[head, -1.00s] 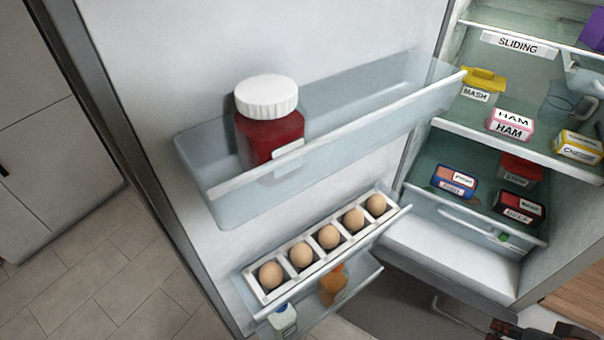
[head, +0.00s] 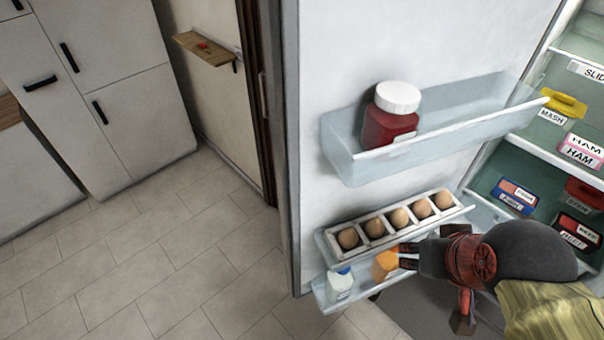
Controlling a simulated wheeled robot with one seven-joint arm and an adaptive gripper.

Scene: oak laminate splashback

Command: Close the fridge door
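The fridge door (head: 330,65) stands wide open at the centre of the head view, its shelved inner side facing me. The fridge interior (head: 540,160) shows at the right. My gripper (head: 402,257) is at the lower right, in front of the door's lowest shelf and next to an orange container (head: 384,265). The gripper overlaps the container's edge in the picture; whether they touch I cannot tell. The finger opening is too small and dark to judge.
The upper door shelf (head: 345,165) holds a red jar (head: 388,128) with a white lid. An egg tray (head: 365,249) and a white bottle (head: 340,284) sit lower on the door. Tiled floor (head: 140,265) is clear at left. White cabinets (head: 120,110) stand beyond.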

